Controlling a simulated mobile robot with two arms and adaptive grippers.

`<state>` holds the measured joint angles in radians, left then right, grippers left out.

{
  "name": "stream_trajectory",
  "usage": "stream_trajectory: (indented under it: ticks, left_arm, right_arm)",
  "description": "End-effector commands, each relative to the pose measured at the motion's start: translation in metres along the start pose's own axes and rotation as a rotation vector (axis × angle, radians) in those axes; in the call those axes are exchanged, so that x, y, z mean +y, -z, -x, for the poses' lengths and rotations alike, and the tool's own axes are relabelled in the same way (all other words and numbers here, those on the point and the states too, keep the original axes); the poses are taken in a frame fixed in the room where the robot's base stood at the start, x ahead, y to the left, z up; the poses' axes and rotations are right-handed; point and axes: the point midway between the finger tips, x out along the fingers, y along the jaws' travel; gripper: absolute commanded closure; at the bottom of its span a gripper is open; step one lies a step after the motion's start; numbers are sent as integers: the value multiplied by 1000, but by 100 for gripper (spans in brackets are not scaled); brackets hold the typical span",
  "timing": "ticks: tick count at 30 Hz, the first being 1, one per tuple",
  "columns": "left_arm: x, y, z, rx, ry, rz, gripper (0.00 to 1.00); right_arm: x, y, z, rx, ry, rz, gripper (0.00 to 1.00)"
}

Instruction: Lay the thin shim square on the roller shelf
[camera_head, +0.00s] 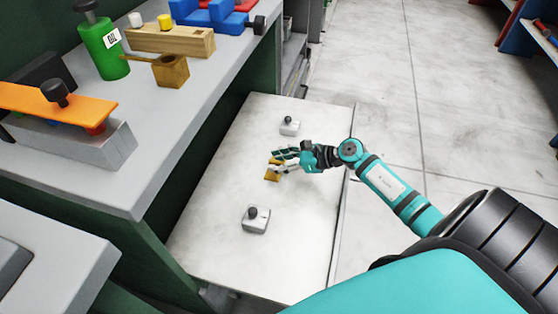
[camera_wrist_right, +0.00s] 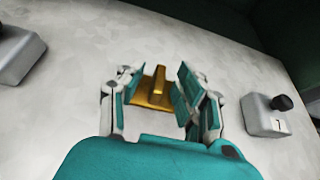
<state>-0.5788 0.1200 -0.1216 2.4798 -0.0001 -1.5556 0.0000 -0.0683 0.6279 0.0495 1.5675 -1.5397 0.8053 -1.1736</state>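A small gold-coloured piece (camera_head: 272,171) with a flat base and a raised rib lies on the pale low surface (camera_head: 215,215) in the head view. It looks like the shim, but I cannot confirm that. My right gripper (camera_head: 281,161) is over it and partly hides it. In the right wrist view the gold piece (camera_wrist_right: 157,90) shows between the two spread fingers of my right gripper (camera_wrist_right: 158,92), with gaps on both sides of its rib. The right gripper is open. I cannot tell whether the pale surface is the roller shelf; no rollers show. My left gripper is not in view.
Grey blocks with black knobs stand on the pale surface, one beyond the gripper (camera_head: 290,126) and one nearer (camera_head: 256,219). A grey bench (camera_head: 185,120) at left holds a green bottle (camera_head: 103,45), a wooden block (camera_head: 168,41) and an orange bar (camera_head: 50,104). Floor at right is clear.

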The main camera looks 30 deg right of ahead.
Motion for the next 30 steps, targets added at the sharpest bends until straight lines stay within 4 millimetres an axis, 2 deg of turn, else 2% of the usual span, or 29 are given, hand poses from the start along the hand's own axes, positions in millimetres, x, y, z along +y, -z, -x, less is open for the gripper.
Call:
stream_trajectory:
  ticks: [2, 5, 12, 18, 24, 30]
  left_arm:
    - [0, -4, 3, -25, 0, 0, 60]
    - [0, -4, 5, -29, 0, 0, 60]
    - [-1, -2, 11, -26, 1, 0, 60]
    - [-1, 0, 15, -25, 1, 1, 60]
    - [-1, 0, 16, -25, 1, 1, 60]
    - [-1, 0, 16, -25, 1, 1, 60]
  right_arm:
    - [0, -2, 3, 1, 1, 0, 65]
    - [0, 0, 20, 4, 1, -1, 65]
    - [1, 0, 74, 5, -1, -2, 65]
    - [0, -1, 107, 2, -1, -2, 65]
    - [0, -2, 120, 0, -1, 0, 65]
    - [0, -2, 121, -1, 0, 0, 65]
